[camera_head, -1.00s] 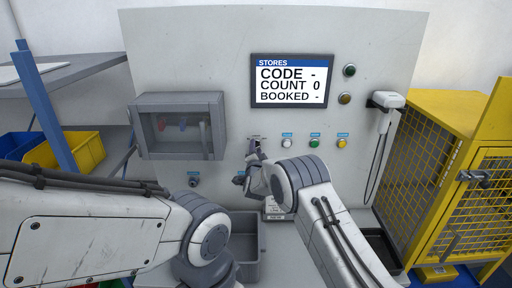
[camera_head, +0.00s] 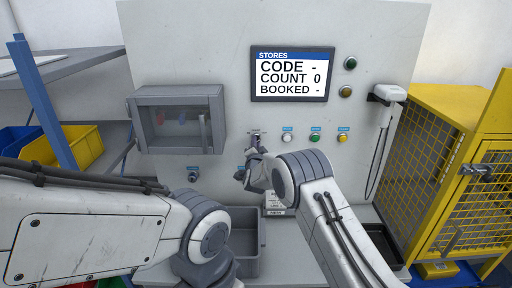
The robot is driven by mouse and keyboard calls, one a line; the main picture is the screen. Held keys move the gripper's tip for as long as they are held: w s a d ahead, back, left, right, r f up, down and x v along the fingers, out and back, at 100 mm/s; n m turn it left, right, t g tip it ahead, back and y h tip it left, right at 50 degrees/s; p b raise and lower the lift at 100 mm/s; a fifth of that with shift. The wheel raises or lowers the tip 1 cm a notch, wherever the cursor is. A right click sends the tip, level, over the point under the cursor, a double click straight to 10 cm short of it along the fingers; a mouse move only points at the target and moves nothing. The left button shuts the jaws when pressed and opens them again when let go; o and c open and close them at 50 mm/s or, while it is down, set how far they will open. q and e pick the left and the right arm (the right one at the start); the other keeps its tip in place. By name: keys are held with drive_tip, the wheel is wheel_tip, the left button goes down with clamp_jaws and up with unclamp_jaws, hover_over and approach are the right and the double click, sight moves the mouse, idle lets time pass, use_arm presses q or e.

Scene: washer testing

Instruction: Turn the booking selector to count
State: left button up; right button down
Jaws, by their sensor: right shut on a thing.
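The booking selector seems to be the small dark knob (camera_head: 257,137) under a small label on the grey panel (camera_head: 340,185), left of the row of buttons. My right gripper (camera_head: 256,149) is at this knob and shut on it; its fingers and wrist hide most of the knob, so its pointing direction cannot be read. The screen (camera_head: 292,75) reads STORES, CODE -, COUNT 0, BOOKED -. My left arm crosses the lower left, and its gripper is not in view.
White, green and yellow buttons (camera_head: 315,137) sit right of the selector. A grey cabinet with a clear door (camera_head: 180,120) is on the left. A scanner (camera_head: 388,95) hangs at right, beside a yellow cage (camera_head: 440,170). A grey bin (camera_head: 245,265) stands below.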

drive_tip(key=shift+f+n+b, duration=0.15)
drive_tip(key=shift+n+b, duration=3.35)
drive_tip(key=shift+n, duration=1.9)
drive_tip(key=c, duration=0.9)
unclamp_jaws()
drive_tip(key=shift+o, duration=0.2)
drive_tip(key=shift+s, duration=0.1)
